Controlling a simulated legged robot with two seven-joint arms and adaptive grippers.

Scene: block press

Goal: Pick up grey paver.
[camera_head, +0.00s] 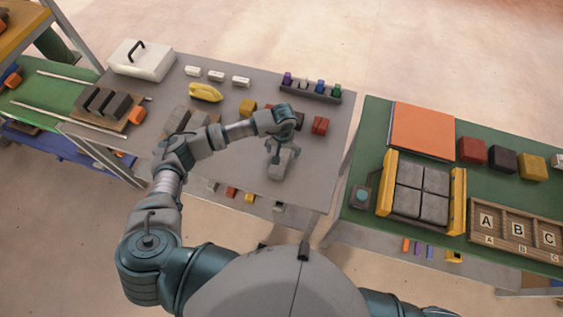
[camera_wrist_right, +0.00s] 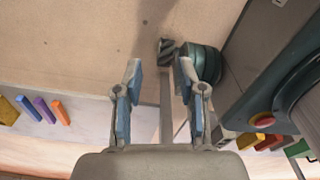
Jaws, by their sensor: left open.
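A grey paver (camera_head: 282,166) lies on the grey table (camera_head: 240,168) near its front right part. My left gripper (camera_head: 282,152) is open right over it, with its fingers pointing down at the paver's far end. I cannot tell whether the fingers touch the paver. More grey pavers (camera_head: 177,121) lie on the same table, partly hidden behind my left arm. My right gripper (camera_wrist_right: 152,88) shows in the right wrist view with its blue-padded fingers apart and nothing between them.
Beyond the left gripper are red blocks (camera_head: 320,125) and a yellow block (camera_head: 247,107). A rack of coloured pieces (camera_head: 310,92) stands at the back. On the green table, a yellow-sided frame (camera_head: 458,188) holds several grey slabs. An aisle separates the tables.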

